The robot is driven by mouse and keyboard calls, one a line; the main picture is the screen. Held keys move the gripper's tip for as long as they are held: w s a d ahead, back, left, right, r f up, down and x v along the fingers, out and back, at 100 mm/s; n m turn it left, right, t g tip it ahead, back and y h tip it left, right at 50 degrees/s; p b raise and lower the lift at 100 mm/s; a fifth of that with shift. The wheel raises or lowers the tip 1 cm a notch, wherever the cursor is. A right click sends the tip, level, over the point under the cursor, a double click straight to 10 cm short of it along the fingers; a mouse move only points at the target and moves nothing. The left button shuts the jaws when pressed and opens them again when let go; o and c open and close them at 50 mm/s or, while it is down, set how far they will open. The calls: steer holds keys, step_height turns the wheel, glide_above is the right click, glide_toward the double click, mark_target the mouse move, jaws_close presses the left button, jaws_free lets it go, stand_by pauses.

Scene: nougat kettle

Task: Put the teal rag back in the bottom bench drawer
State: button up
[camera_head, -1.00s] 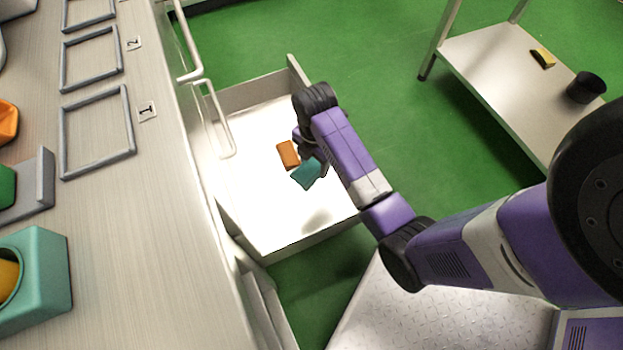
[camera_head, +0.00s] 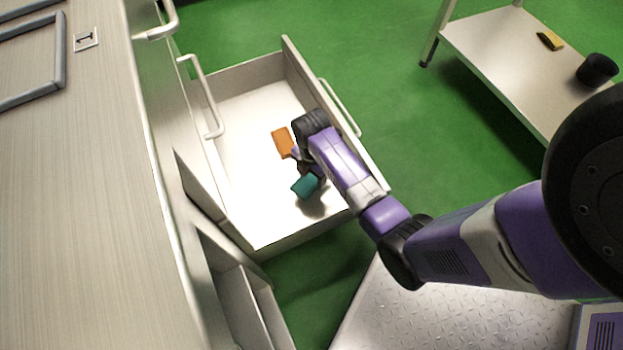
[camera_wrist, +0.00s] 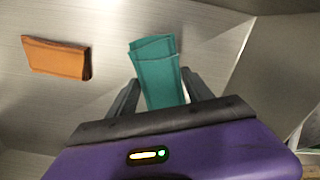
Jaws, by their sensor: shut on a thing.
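The teal rag (camera_head: 305,186) is a small folded cloth inside the open bottom drawer (camera_head: 238,170). In the wrist view the teal rag (camera_wrist: 157,72) stands up between the two dark fingers of my gripper (camera_wrist: 157,92), which is shut on it. My gripper (camera_head: 308,174) is inside the drawer's outline, over its right part; the arm hides part of the drawer front. I cannot tell for sure whether the rag touches the drawer floor.
An orange folded rag (camera_head: 284,142) lies on the drawer floor beside my gripper. The bench top (camera_head: 80,200) is at the left. An open compartment (camera_head: 235,300) shows below it. A low shelf table (camera_head: 500,60) with a yellow sponge (camera_head: 550,40) and a black cup (camera_head: 597,70) stands at the upper right.

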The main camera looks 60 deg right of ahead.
mark_target(311, 178)
steer(key=shift+f+b, duration=1.1)
steer(key=shift+f, duration=1.05)
steer(key=shift+f, duration=0.15)
steer(key=o, duration=1.3)
step_height(311, 178, up, 12)
steer(key=p, duration=0.6)
